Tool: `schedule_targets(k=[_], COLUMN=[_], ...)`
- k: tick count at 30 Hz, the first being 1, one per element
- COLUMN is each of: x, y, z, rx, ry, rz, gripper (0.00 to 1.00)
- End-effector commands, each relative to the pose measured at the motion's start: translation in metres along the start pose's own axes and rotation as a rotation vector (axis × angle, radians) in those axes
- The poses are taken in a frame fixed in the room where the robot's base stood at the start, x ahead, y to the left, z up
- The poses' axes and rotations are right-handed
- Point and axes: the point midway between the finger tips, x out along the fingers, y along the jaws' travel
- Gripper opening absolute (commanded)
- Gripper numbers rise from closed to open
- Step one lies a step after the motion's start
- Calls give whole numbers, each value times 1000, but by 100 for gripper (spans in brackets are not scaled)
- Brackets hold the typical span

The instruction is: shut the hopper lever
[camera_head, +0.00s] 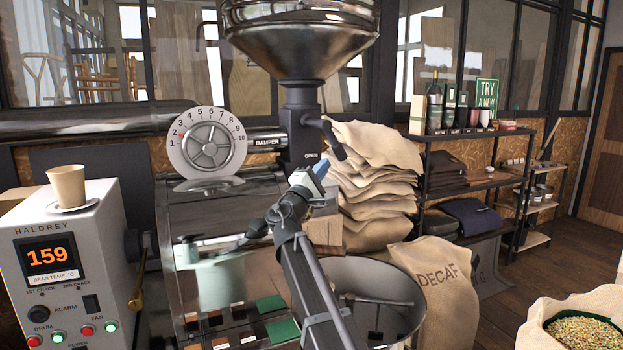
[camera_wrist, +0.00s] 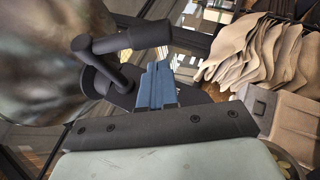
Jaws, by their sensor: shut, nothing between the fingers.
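The hopper lever (camera_head: 334,139) is a dark grey bar with a thick round grip. It sticks out from the dark neck under the steel hopper (camera_head: 300,45) and slopes down to the right, beside a label reading OPEN. In the wrist view the lever (camera_wrist: 132,38) crosses above the fingertips, its pivot end at the left. My gripper (camera_head: 320,168) is shut and empty, just below the lever's lower end. Its blue fingers (camera_wrist: 157,85) point up toward the grip in the wrist view. I cannot tell whether they touch the lever.
A damper dial (camera_head: 208,143) stands left of the neck. Piled burlap sacks (camera_head: 375,185) are close on the right. A round cooling tray (camera_head: 405,300) lies below my arm. A control box (camera_head: 95,240) with a paper cup (camera_head: 67,185) on top stands at the left.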

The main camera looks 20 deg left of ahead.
Motion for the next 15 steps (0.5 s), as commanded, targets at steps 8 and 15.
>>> schedule_targets(k=[8,15], x=[12,13], y=[0,0], z=[13,14], rx=[0,0], ry=[1,1], rz=[-1,-1], gripper=[0,0])
